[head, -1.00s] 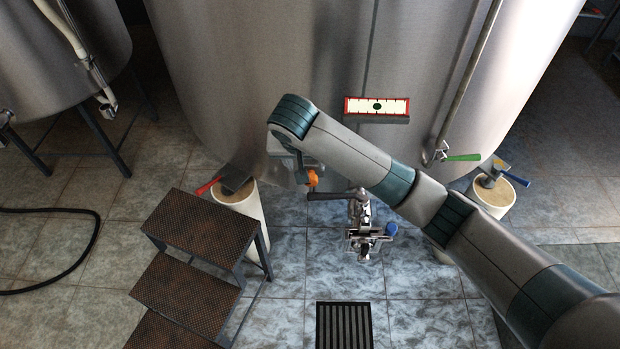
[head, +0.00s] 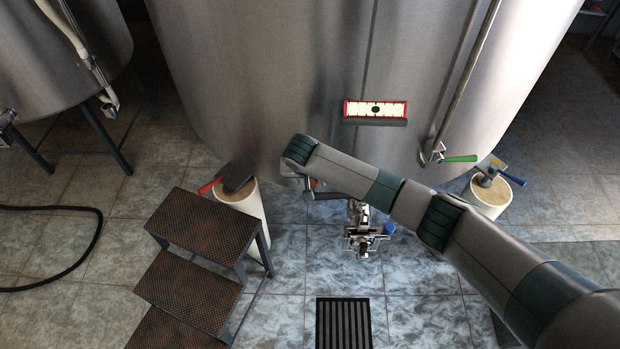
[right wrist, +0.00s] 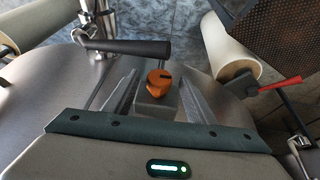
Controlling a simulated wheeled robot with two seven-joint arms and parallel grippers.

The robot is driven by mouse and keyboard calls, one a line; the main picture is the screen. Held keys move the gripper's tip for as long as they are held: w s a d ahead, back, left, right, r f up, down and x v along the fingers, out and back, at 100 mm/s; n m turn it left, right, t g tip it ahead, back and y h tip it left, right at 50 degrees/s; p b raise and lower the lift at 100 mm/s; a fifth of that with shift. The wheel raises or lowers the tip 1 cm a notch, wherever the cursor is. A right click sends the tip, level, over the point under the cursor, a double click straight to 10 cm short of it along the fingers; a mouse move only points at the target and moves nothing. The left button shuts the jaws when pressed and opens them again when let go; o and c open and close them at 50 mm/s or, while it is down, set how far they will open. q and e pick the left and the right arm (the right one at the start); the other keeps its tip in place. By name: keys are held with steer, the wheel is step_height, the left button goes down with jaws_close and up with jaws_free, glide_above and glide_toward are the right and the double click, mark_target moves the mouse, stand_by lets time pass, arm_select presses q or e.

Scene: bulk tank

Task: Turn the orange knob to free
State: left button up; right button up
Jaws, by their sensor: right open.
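The orange knob (right wrist: 158,80) sits on a small grey block (right wrist: 157,106) low on the big steel tank. A dark slot or mark shows on its face. My right gripper (right wrist: 160,84) is open in the right wrist view, with one finger on each side of the knob. Gaps show between fingers and knob; I cannot tell how deep the fingers reach. In the head view the right gripper is mostly hidden behind my arm. My left gripper is not in view.
A dark-handled lever (right wrist: 128,47) lies close to the knob, above a metal valve (head: 361,228). A red-handled valve (head: 209,185) stands left, a green handle (head: 459,158) right. Steps (head: 200,230) stand at left. Floor around the drain (head: 344,325) is clear.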

steer(key=shift+w+f, duration=0.1)
steer(key=shift+f, duration=0.2)
steer(key=c, duration=1)
steer(key=shift+c, duration=0.2)
steer(key=shift+a+h, duration=0.1)
steer(key=shift+h, duration=0.6)
